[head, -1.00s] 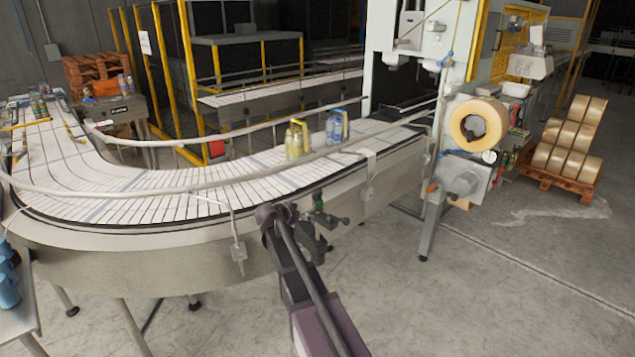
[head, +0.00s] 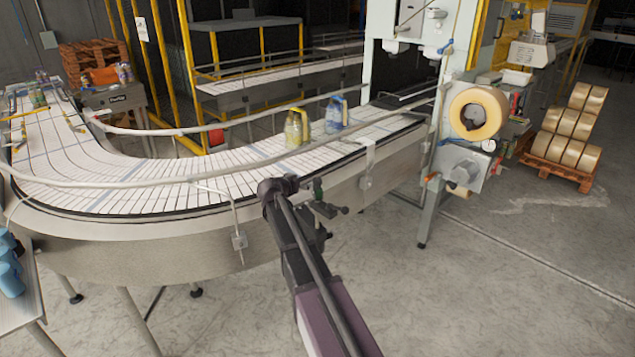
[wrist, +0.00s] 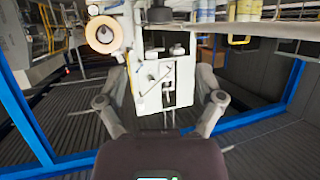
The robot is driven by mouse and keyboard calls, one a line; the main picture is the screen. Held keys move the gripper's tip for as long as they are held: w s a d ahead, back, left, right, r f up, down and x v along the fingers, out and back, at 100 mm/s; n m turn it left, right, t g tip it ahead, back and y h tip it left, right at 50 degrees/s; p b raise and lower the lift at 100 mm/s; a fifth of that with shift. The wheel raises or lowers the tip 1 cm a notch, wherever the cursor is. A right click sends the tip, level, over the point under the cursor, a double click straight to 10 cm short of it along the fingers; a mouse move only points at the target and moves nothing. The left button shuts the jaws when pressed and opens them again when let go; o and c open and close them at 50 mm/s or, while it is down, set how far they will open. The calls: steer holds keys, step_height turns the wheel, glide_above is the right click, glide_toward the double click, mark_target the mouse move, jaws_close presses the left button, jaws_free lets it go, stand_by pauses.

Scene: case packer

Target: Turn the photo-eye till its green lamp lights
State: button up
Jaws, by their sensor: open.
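My gripper (head: 326,210) is at the near edge of the conveyor in the head view, at the end of my dark arm. In the wrist view my gripper (wrist: 162,88) has its two grey fingers wide apart, with nothing between them close by. A white machine panel with slots and levers (wrist: 163,80) shows beyond the fingers. A small green part (head: 318,189) shows just above my gripper in the head view; I cannot tell what it is. I cannot make out the photo-eye for certain in either view, nor any lit green lamp.
The curved conveyor (head: 150,190) has guard rails along it. Yellowish bottles (head: 296,128) and blue bottles (head: 336,115) stand on it. A tape roll (head: 478,112) is on the white machine at right. A pallet of rolls (head: 560,170) stands farther right. Floor at front right is clear.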

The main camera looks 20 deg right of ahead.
mark_target(317, 180)
steer(key=b+x, duration=0.4)
steer(key=x, duration=0.8)
steer(key=shift+w+d+f, duration=0.2)
steer(key=c, duration=1.2)
